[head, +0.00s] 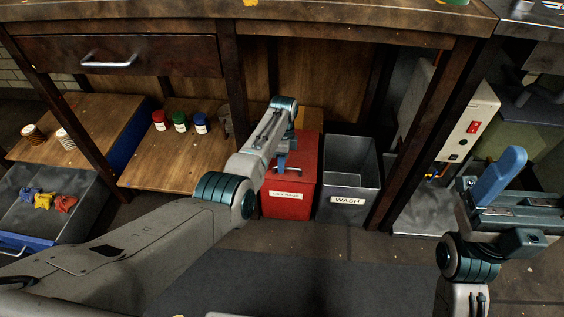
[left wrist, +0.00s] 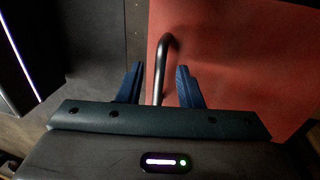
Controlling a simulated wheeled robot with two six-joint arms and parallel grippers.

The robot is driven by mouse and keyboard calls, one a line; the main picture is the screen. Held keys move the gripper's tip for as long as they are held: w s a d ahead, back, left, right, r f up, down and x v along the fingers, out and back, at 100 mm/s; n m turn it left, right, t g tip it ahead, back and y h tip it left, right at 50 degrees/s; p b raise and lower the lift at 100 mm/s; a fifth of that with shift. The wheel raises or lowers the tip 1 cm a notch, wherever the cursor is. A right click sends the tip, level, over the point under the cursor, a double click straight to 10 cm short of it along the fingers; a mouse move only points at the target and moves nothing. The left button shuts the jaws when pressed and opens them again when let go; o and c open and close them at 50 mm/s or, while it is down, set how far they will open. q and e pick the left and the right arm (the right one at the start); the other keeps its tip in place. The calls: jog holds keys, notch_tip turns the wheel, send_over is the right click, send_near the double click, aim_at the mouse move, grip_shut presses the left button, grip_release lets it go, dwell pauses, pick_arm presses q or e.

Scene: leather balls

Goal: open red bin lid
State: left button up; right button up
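The red bin (head: 288,202) stands on the floor under the workbench, with a white label on its front. Its red lid (head: 307,152) looks closed. A dark metal handle (left wrist: 160,68) rises from the red surface in the left wrist view; part of it shows in the head view (head: 294,170). My left gripper (left wrist: 159,82) is open, with its blue fingers apart on either side of the handle. In the head view my left gripper (head: 282,163) is over the lid, partly hidden by its arm. My right gripper (head: 500,178) is at the right edge, away from the bin; only one blue finger shows clearly.
A grey bin (head: 349,202) labelled WASH stands open, close to the red bin's right. A wooden shelf with small paint jars (head: 180,122) is at left. The workbench top (head: 340,18) overhangs the bins, and a table leg (head: 415,140) stands right of them.

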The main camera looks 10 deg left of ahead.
pick_arm(q)
grip_shut()
jog(key=shift+r, duration=0.15)
